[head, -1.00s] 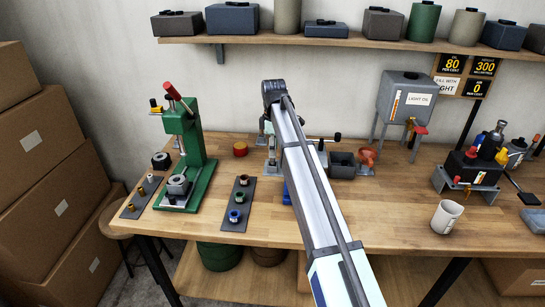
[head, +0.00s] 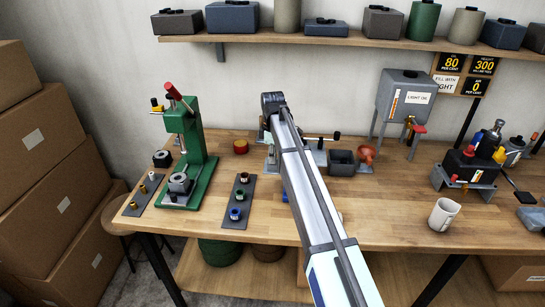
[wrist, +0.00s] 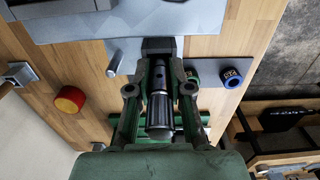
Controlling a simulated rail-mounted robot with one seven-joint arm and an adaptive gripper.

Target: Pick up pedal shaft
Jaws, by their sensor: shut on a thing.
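In the wrist view my gripper (wrist: 160,95) points down over the wooden bench. Its two fingers are closed around an upright cylindrical piece, dark below and silver above, which I take to be the pedal shaft (wrist: 158,112). A dark block (wrist: 160,47) is at the far end of this piece, by a grey plate. I cannot tell whether the piece is clear of the block. In the head view my arm hides most of the gripper and the held piece.
A green press (head: 188,150) stands to the left on the workbench (head: 405,190). A dark strip (head: 238,202) with several spools lies nearby. Bare wood lies front right.

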